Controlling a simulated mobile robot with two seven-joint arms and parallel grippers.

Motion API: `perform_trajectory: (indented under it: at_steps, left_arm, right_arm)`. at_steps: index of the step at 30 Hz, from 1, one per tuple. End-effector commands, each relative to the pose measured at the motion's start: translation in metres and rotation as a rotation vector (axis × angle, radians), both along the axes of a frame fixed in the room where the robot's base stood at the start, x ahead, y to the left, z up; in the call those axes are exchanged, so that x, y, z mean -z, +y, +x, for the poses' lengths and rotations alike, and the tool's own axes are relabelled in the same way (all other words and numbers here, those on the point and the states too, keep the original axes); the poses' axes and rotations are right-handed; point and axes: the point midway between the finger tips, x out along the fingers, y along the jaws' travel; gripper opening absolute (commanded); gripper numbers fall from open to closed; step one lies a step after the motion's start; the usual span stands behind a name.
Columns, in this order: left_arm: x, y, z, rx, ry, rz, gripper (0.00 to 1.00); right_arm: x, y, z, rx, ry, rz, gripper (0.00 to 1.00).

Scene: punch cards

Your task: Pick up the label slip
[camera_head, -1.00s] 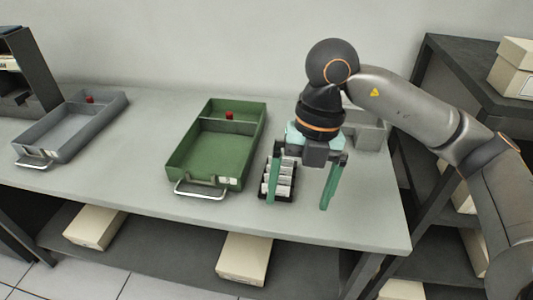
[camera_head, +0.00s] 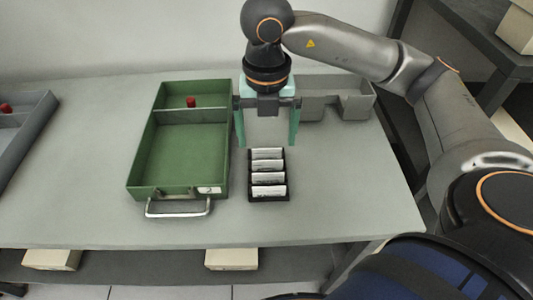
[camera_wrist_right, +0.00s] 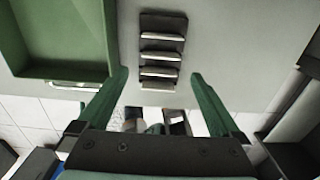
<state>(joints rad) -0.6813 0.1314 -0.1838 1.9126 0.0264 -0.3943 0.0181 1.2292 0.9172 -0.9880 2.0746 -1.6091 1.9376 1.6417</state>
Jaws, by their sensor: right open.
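Several white label slips (camera_head: 267,178) stand in slots of a small black rack (camera_head: 254,198) on the table, right of the green tray. In the right wrist view, the slips (camera_wrist_right: 160,55) show as pale strips in the dark rack (camera_wrist_right: 163,22), ahead of the fingers. My right gripper (camera_head: 266,143) is open and empty, with its green fingers pointing down just behind the rack. Its fingers (camera_wrist_right: 160,82) also show spread in the wrist view. I cannot read the slips. My left gripper is not in view.
A grey tray (camera_head: 40,125) is at the far left. A grey divided bin (camera_head: 355,98) sits behind right. The table's front right is clear.

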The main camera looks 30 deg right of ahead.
Motion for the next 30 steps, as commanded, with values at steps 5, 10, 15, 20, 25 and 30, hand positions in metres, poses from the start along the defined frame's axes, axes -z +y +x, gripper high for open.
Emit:
perform_trajectory:
  at_steps: [5, 10, 15, 20, 25, 30]
  left_arm:
    - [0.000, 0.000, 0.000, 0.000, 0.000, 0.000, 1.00]
    - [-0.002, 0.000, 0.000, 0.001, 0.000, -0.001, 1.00]
    - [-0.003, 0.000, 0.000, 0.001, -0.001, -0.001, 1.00]
    - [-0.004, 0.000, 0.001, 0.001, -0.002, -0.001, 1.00]
    - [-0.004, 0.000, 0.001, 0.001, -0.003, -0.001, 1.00]
    - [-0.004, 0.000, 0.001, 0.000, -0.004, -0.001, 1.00]
  right_arm:
    - [0.016, 0.000, 0.000, -0.002, 0.001, 0.001, 1.00]
    - [0.034, -0.003, -0.001, -0.001, 0.005, -0.002, 1.00]
    - [0.059, -0.003, 0.000, -0.002, 0.004, 0.001, 1.00]
    - [0.068, -0.003, 0.001, -0.002, 0.000, 0.002, 1.00]
    - [0.068, -0.003, 0.001, -0.002, -0.001, 0.003, 1.00]
    - [0.068, -0.003, 0.001, -0.002, -0.001, 0.003, 0.83]
